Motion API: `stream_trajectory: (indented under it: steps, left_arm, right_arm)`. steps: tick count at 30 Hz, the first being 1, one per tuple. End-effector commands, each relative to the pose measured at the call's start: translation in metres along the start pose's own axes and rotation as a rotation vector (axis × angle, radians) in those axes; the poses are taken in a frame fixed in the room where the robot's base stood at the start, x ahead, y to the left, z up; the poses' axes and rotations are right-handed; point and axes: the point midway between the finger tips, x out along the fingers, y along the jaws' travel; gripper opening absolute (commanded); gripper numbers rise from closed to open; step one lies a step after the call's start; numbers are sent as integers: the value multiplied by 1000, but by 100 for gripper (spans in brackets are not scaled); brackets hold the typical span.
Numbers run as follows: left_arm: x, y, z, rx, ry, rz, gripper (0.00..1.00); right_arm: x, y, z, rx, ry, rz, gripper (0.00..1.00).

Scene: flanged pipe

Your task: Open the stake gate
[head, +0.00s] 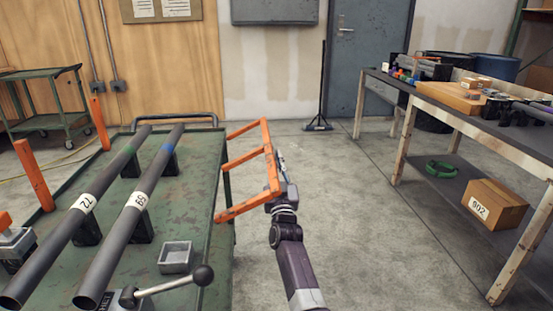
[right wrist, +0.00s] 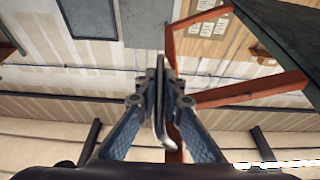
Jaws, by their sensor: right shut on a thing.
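The stake gate (head: 272,158), an orange frame with several bars, stands at the right side of the green cart (head: 205,215). It juts out from the cart's edge over the floor. It also shows in the right wrist view (right wrist: 255,88). My right gripper (head: 280,165) is at the gate's outer upright. In the right wrist view my right gripper (right wrist: 160,85) is shut on a thin grey handle (right wrist: 159,128) with a bent end, close against the orange upright. The fingers hide part of the handle. My left gripper is not in view.
A workbench (head: 455,120) stands right. The floor between (head: 345,200) is clear.

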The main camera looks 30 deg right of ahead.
Motion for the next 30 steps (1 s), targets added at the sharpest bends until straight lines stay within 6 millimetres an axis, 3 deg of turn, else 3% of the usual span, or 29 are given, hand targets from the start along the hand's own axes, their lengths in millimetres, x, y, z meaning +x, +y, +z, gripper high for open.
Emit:
stream_trajectory:
  steps: [3, 4, 8, 20, 23, 30]
  left_arm:
    - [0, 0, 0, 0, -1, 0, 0]
    - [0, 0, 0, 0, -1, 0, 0]
    - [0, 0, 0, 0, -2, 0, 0]
    - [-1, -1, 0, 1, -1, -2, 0]
    - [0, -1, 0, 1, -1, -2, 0]
    - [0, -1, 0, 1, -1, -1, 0]
  right_arm:
    - [0, 0, -1, -1, 2, -1, 0]
    - [0, 0, -1, -1, 2, -1, 11]
    - [1, 0, -2, -1, 3, -1, 26]
    - [-5, -1, -2, 1, 4, -1, 26]
    - [-17, -1, -1, 1, 3, -1, 26]
    - [-67, 0, 0, 1, 1, -1, 26]
